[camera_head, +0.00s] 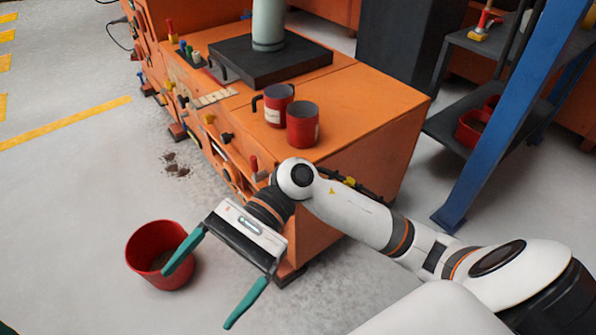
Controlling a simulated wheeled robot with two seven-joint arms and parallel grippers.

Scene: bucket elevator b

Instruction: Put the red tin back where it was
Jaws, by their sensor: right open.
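Two red tins stand upright side by side on the orange machine's top. The rear red tin (274,112) has a dark handle and a pale label; the front red tin (302,130) is open with a dark inside. A larger red bucket (150,272) stands on the floor at the lower left, with something dark at its bottom. I cannot tell which of these the task names. My right gripper (198,298) is open, its green fingers spread, with nothing between them. One finger overlaps the bucket's right side in the picture; I cannot tell if it touches. My left gripper is out of view.
The orange machine (365,95) has a black plate (270,65) bearing a grey column, with knobs and levers along its side. A dark shelf (450,135) with red containers stands behind a blue post (497,130) at right. Floor at left is mostly clear.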

